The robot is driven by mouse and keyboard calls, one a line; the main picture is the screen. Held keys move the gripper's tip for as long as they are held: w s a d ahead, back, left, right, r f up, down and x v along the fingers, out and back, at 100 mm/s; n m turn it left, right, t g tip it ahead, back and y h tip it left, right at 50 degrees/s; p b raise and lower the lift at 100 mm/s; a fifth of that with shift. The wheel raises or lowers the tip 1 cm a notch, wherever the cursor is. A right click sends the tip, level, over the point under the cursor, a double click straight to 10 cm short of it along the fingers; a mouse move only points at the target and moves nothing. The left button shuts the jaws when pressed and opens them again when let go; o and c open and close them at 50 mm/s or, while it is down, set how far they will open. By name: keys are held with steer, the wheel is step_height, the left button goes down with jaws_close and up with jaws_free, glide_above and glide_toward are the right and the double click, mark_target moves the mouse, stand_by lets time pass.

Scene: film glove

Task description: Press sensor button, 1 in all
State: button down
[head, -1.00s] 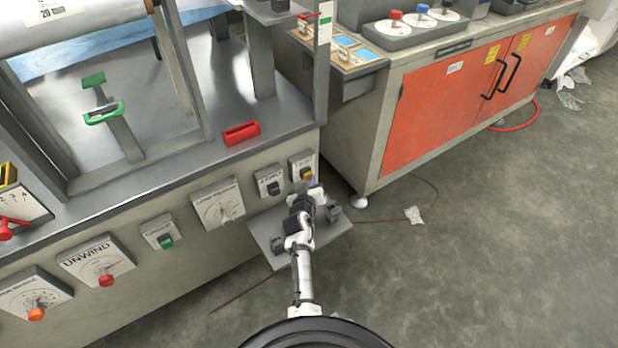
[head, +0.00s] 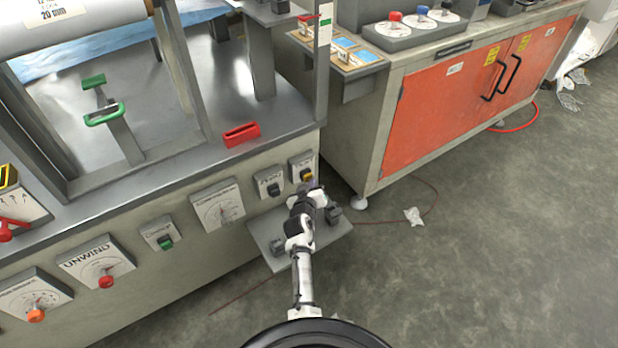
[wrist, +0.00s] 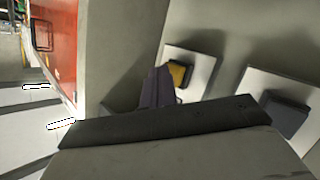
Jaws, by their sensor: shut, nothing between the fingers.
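A small panel (head: 301,163) on the front of the grey machine, at its right end, bears a yellow button (head: 306,175). Its lettering is too small to read. In the wrist view the yellow button (wrist: 180,72) sits on a pale plate, its lower left covered by my finger. My gripper (head: 313,187) is shut and empty, just in front of and below this button. Its dark fingertips (wrist: 158,86) overlap the button's edge in the wrist view; I cannot tell whether they touch it. A neighbouring panel with a black button (head: 273,189) is just left; it also shows in the wrist view (wrist: 285,115).
A grey shelf (head: 338,231) juts out below my gripper. Further left are a green button (head: 165,242) and a red knob (head: 105,281). An orange-doored cabinet (head: 440,105) stands to the right. The floor (head: 500,250) at right is mostly clear.

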steer(key=shift+s+d, duration=0.25)
steer(key=shift+s, duration=0.1)
steer(key=shift+s+d+p, duration=0.75)
steer(key=shift+s+p, duration=0.05)
steer(key=shift+s, duration=0.25)
steer(key=shift+s+d+p, duration=0.75)
steer(key=shift+s+p, duration=0.05)
steer(key=shift+s, duration=0.2)
